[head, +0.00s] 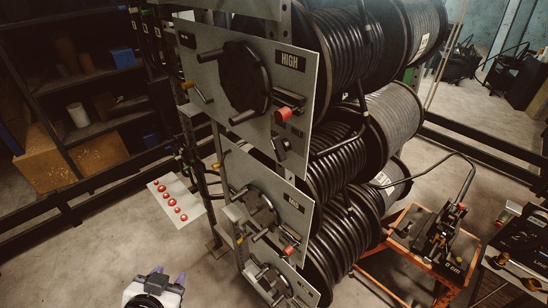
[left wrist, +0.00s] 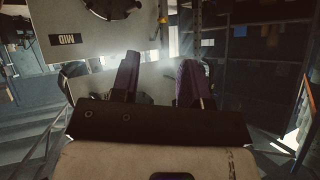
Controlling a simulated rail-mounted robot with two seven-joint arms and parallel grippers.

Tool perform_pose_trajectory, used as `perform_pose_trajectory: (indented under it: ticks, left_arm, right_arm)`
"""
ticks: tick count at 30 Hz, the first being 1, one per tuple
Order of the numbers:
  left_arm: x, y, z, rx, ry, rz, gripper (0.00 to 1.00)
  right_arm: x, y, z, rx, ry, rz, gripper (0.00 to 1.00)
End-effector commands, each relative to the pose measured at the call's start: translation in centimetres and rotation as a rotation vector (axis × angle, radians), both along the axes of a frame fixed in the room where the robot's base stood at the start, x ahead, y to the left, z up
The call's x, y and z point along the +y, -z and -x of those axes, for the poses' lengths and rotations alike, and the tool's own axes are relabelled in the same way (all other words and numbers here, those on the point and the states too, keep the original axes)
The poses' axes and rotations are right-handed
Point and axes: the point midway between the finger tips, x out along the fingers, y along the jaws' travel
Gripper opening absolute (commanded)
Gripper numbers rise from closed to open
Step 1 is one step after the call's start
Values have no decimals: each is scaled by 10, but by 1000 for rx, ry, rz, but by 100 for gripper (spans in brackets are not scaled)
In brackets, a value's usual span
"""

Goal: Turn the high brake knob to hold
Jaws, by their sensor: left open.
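The high panel (head: 215,75) is a grey upright plate marked HIGH at the top of the reel stack in the head view. A small black knob (head: 281,148) sits at its lower right, just below a small label that seems to read HOLD. A red-tipped lever (head: 284,113) is above that label. The knob's exact setting is too small to tell. My left gripper (head: 168,274) is at the bottom of the head view, low and apart from the high panel. Its purple fingers stand apart with nothing between them, as the left wrist view also shows (left wrist: 158,75). My right gripper is not in view.
A large black handwheel (head: 245,78) with protruding handles is on the high panel. The mid panel (head: 240,165) and another panel stand below; the mid panel appears upside down in the left wrist view (left wrist: 105,45). Hose reels (head: 400,110) are behind. Shelves stand left.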

Motion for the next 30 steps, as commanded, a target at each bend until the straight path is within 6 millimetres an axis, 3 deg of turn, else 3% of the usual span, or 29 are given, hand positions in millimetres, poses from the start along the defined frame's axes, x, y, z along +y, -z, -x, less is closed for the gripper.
perform_pose_trajectory:
  ticks: [1,6,12,16,20,23,27,30]
  left_arm:
    - [-2,-12,-18,-54,14,-16,42]
    - [-16,-63,-65,-179,90,-56,42]
    - [-40,-111,-106,-279,209,-70,42]
    - [-57,-131,-127,-313,292,-43,42]
    - [-78,-135,-150,-299,393,56,42]
    - [-94,-117,-163,-244,451,181,42]
    - [-115,-102,-176,-186,507,410,42]
    - [-123,-105,-182,-169,524,602,42]
  right_arm:
    - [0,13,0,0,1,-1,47]
    - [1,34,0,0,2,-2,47]
    - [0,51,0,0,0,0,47]
    - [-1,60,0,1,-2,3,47]
    - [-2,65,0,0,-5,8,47]
    - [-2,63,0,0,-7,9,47]
    - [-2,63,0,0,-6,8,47]
    - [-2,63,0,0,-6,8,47]
